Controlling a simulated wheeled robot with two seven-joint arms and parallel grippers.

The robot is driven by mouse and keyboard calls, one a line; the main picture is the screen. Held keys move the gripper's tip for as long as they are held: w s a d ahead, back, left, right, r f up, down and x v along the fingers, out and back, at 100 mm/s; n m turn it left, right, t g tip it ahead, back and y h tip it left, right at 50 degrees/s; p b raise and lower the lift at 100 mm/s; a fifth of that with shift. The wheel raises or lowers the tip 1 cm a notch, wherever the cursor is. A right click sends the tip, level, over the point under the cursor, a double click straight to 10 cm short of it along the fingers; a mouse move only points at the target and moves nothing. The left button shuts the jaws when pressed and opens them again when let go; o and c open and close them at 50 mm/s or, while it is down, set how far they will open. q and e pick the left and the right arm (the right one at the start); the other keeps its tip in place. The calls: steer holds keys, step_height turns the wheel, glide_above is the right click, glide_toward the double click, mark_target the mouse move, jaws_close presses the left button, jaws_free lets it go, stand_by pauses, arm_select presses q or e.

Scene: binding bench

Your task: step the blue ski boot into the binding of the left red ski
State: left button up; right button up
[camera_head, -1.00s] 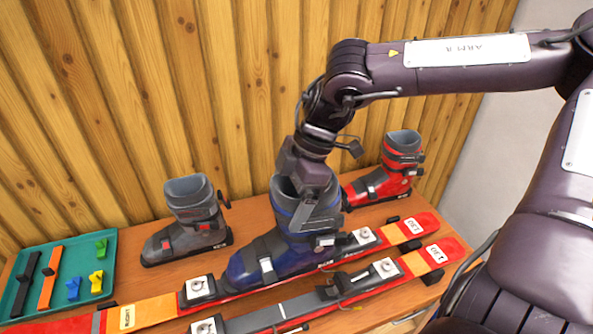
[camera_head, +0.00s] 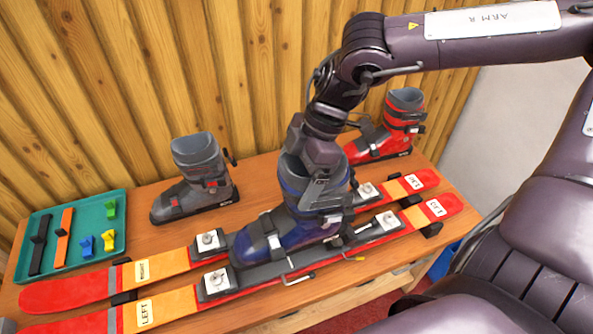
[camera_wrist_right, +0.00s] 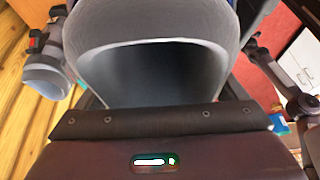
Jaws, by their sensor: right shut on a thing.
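The blue ski boot (camera_head: 300,222) stands roughly upright, toe to the left, over the front ski marked LEFT. My right gripper (camera_head: 325,188) is shut on its upper cuff. The left red ski (camera_head: 160,308) lies along the bench front; its toe piece (camera_head: 215,284) is just left of the boot's toe, and its heel piece (camera_head: 387,221) is right of the boot's heel. I cannot tell whether the sole touches the ski. In the right wrist view, the boot's open cuff (camera_wrist_right: 150,50) fills the middle; the fingertips are hidden. My left gripper is out of view.
The right red ski (camera_head: 70,291) lies parallel just behind. A grey boot (camera_head: 195,185) and a red boot (camera_head: 385,135) stand at the back. A green tray (camera_head: 75,262) with straps and small clips is at left. The wooden wall is close behind.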

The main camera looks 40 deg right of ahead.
mark_target(288, 211)
step_height(288, 211, down, 3)
steer(key=shift+f+b, duration=0.2)
steer(key=shift+b, duration=0.9)
steer(key=shift+f+b, duration=1.3)
steer(key=shift+b, duration=0.05)
